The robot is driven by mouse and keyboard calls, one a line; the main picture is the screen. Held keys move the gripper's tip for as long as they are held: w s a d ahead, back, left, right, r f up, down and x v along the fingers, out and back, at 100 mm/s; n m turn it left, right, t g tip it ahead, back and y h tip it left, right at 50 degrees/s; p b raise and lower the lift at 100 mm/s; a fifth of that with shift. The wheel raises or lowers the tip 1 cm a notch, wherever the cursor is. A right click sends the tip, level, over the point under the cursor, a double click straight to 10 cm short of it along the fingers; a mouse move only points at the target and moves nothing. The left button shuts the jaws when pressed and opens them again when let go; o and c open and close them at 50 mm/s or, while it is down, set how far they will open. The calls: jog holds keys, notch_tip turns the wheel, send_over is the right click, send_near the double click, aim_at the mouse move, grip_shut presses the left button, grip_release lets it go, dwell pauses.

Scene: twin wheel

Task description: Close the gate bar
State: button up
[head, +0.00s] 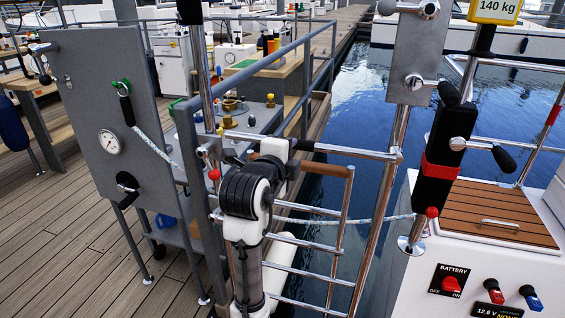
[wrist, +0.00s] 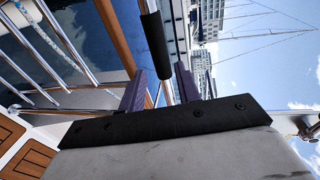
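The gate bar (head: 350,152) is a chrome tube with a black grip sleeve. In the head view it runs roughly level from near the left post towards the tall chrome post (head: 372,215) on the right. I cannot tell whether its right end is latched there. In the wrist view the black sleeve (wrist: 155,45) and chrome tube show beyond and between the purple fingers of my gripper (wrist: 161,88). The fingers are apart, with gaps beside the tube, and do not visibly grip it.
A grey cabinet panel (head: 95,100) with a gauge stands at left on the plank dock. A rail ladder with a brown top rail (head: 325,169) stands below the bar. A rope (head: 345,222) crosses there. Water lies beyond, and a white boat console (head: 470,265) is at right.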

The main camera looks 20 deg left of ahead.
jog(key=shift+s+a+r, duration=0.1)
jog(key=shift+s+r, duration=0.15)
jog(key=shift+s, duration=0.9)
jog(key=shift+s+r, duration=0.2)
jog(key=shift+s, duration=0.9)
